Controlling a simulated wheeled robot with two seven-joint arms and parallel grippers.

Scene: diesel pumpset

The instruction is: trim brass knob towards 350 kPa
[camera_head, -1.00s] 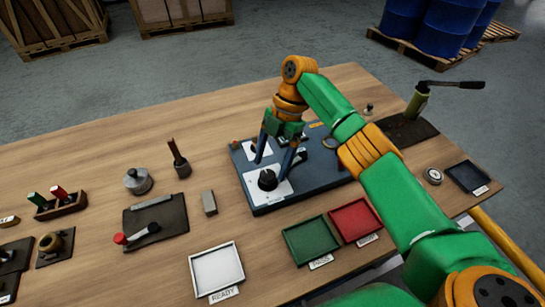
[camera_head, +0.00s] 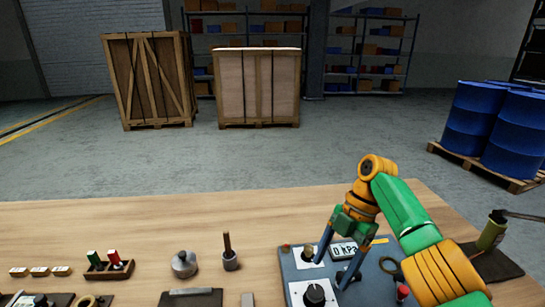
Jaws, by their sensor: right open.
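The blue-grey panel (camera_head: 373,285) lies on the table at lower right, cut by the picture's bottom edge. A small brass knob (camera_head: 308,253) stands on a white plate near its back left. A display (camera_head: 344,251) behind my fingers reads 0 KPa. A larger black knob (camera_head: 315,294) sits on a white plate in front. My right gripper (camera_head: 331,273) is open over the panel, fingers pointing down. Whether a finger touches the panel cannot be told. My left gripper is out of view.
A red button (camera_head: 402,292) and a dark ring (camera_head: 389,265) are on the panel's right. A hand pump (camera_head: 492,232) stands farther right. A metal weight (camera_head: 184,264) and a wooden-handled tool (camera_head: 230,255) stand left. The table's back middle is clear.

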